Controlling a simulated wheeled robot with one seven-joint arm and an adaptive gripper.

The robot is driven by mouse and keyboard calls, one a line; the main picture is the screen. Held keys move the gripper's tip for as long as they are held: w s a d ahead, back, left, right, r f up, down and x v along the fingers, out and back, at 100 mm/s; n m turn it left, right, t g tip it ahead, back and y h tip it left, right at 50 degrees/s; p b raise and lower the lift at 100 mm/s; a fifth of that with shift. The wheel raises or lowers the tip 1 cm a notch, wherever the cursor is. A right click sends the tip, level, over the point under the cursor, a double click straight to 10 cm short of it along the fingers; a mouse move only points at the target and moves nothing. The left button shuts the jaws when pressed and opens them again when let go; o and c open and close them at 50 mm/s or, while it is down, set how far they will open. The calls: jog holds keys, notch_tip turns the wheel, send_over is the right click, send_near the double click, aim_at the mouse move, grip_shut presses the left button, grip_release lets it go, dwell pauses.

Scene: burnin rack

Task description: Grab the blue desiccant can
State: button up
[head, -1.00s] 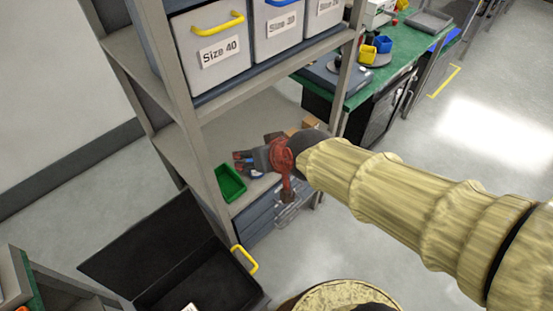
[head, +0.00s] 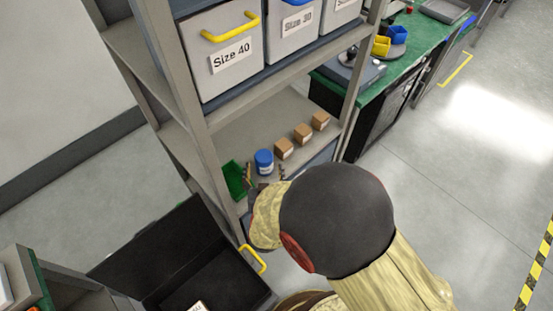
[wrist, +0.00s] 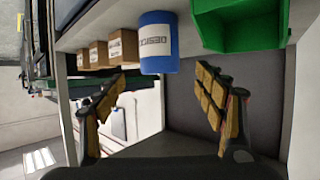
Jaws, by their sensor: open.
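The blue desiccant can (head: 264,161) stands upright on the rack shelf, between a green bin and a row of small brown boxes. In the wrist view the blue can (wrist: 158,45) has a white label with dark lettering and is beyond the fingertips, apart from them. My gripper (wrist: 160,95) is open and empty, its two padded fingers spread wide. In the head view my gripper (head: 266,180) is at the shelf's front edge just in front of the can, partly hidden by my own arm.
The green bin (head: 234,180) is close beside the can. Several brown boxes (head: 303,133) line the shelf (head: 240,130) on its other side. Large bins (head: 215,65) fill the shelf above. An open black case (head: 215,285) with a yellow handle is below at left.

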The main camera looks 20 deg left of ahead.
aim_at(264, 161)
jog(key=shift+b+x, duration=0.3)
jog(key=shift+x, duration=0.65)
jog(key=b+x, duration=0.2)
jog(key=x, duration=0.4)
jog(key=shift+r, duration=0.2)
jog(key=c, duration=0.4)
jog(key=c, duration=1.1)
jog(key=shift+o, duration=0.2)
jog(key=shift+r, duration=0.1)
